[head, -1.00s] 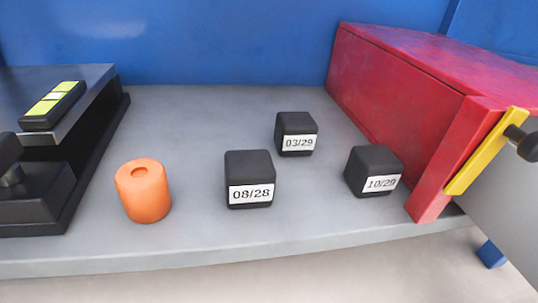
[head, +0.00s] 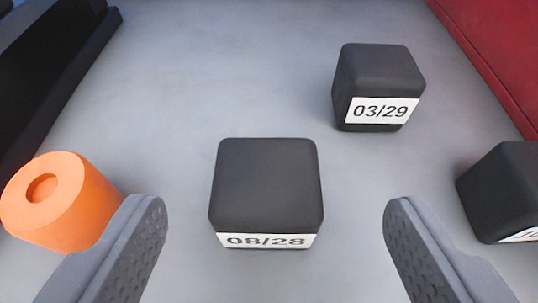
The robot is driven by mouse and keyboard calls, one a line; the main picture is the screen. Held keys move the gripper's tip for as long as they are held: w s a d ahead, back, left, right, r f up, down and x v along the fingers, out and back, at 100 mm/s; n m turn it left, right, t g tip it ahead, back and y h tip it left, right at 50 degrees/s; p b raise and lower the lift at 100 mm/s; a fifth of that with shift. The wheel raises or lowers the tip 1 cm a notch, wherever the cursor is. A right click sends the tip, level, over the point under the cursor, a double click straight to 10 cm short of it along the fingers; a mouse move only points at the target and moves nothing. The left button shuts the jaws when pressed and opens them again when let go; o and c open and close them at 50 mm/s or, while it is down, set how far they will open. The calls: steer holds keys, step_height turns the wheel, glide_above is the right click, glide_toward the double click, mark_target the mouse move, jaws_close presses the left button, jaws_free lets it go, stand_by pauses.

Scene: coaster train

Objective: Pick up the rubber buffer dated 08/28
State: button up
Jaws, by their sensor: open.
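The rubber buffer dated 08/28 (head: 266,186) is a black block with rounded edges and a white label low on its front face. It sits upright on the grey surface, near the middle of the head view. My gripper (head: 274,222) is open, with one grey finger to the left of this buffer and one to the right. Both fingers are apart from it, with a gap on each side, and nothing is held. The buffer dated 03/29 (head: 377,85) stands behind and to the right. Another black buffer (head: 503,190) is cut off at the right edge, its label mostly hidden.
An orange cylinder (head: 58,200) with a hole in its top stands at the left, partly behind my left finger. A black structure (head: 60,75) runs along the upper left, and a red wall (head: 495,55) along the upper right. The grey surface (head: 230,70) behind the buffer is clear.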

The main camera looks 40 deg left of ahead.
mark_target(266, 184)
steer(key=shift+b+x, duration=1.3)
steer(key=shift+x, duration=1.55)
steer(key=shift+s+a+f, duration=0.1)
steer(key=shift+s+f, duration=0.05)
steer(key=c, duration=1.1)
